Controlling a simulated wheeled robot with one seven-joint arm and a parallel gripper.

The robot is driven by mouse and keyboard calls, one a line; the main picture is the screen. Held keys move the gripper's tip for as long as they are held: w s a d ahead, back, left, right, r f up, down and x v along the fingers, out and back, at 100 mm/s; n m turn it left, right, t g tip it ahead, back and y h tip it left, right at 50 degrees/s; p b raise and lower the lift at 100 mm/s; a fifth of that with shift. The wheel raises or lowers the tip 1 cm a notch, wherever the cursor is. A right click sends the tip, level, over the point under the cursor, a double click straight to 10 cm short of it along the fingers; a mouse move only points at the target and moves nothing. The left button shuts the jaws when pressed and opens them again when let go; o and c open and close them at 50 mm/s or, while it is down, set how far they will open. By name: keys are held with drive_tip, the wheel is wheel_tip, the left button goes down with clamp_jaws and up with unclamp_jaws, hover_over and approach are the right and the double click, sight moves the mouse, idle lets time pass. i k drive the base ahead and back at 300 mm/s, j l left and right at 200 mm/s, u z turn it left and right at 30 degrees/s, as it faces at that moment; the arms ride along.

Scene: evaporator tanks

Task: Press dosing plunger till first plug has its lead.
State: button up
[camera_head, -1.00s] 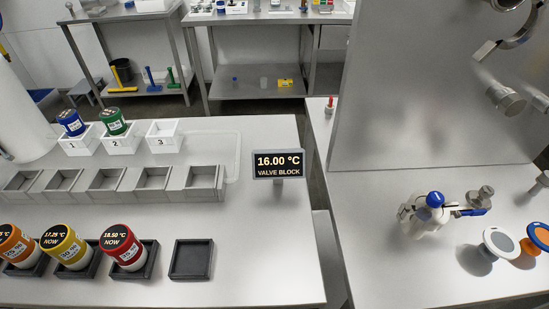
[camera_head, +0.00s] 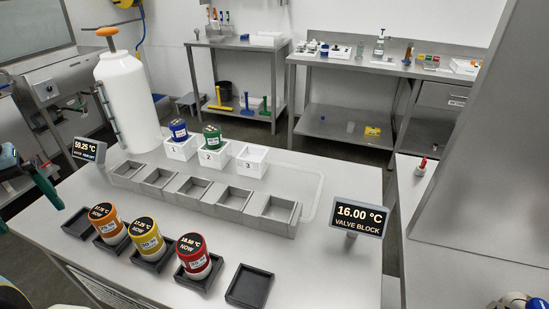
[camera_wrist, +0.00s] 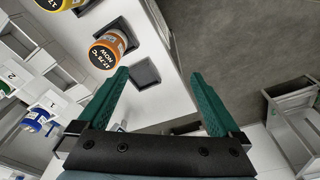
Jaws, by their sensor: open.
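A tall white container (camera_head: 125,100) with an orange T-shaped handle (camera_head: 107,32) on top, likely the dosing plunger, stands at the table's far left corner. A blue-capped plug (camera_head: 179,131) sits in white block 1 and a green-capped one (camera_head: 213,137) in block 2; they also show in the wrist view (camera_wrist: 33,121). Orange (camera_head: 108,224), yellow (camera_head: 147,239) and red (camera_head: 194,256) labelled jars stand in dark trays. My gripper (camera_wrist: 160,73) is open and empty, apart from the orange jar. Part of it shows at the head view's left edge, left of the container.
White block 3 (camera_head: 252,160) and a dark tray (camera_head: 250,287) are empty. A row of empty grey sockets (camera_head: 197,214) crosses the table. Signs read 59.25 °C (camera_head: 89,150) and 16.00 °C, valve block (camera_head: 359,217). A steel panel (camera_head: 480,150) stands at right.

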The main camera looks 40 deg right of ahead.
sight(108, 32)
drive_tip(key=i+j+u, duration=0.8)
drive_tip(key=i+u, duration=0.15)
drive_tip(key=i, duration=0.2)
drive_tip(key=i+u, duration=0.3)
drive_tip(key=i, duration=0.25)
drive_tip(key=i+z, duration=0.75)
drive_tip(key=i+j+z, duration=0.15)
drive_tip(key=i+z, duration=0.2)
drive_tip(key=i+l+z, duration=0.3)
drive_tip(key=z, duration=0.15)
drive_tip(key=i+z, duration=0.95)
drive_tip(key=i+j+z, duration=0.25)
drive_tip(key=i+z, duration=0.85)
drive_tip(key=i, duration=0.3)
drive_tip(key=i+j+z, duration=0.7)
drive_tip(key=i, duration=0.15)
drive_tip(key=i+j+z, duration=0.2)
drive_tip(key=i+z, duration=0.15)
drive_tip(key=i+j+z, duration=0.4)
drive_tip(key=l, duration=0.1)
